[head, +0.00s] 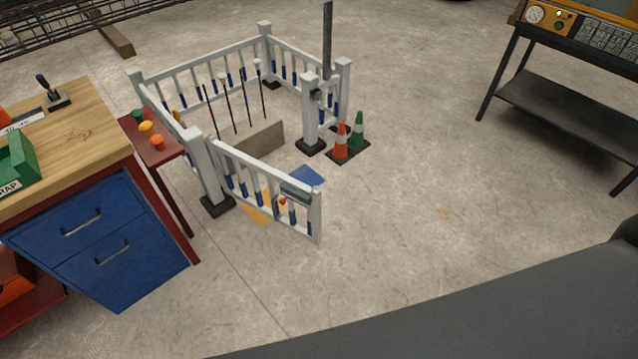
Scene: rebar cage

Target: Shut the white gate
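The white gate (262,182) with blue-tipped bars stands open in the head view. Its left end meets a white post (206,170) on a black foot, and its free end (316,215) points out toward the lower right. The opposite gate post (310,112) stands farther back to the right, with a clear gap between it and the gate's free end. A small grey-green plate and a red piece (283,200) sit near the gate's free end. Neither of my grippers shows in this view.
White fencing (205,78) encloses a grey block and thin upright rods. Orange (341,141) and green (358,131) cones stand beside the opposite post. A workbench (90,235) with blue drawers is at left, a black table (560,98) at upper right. Floor right of the gate is clear.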

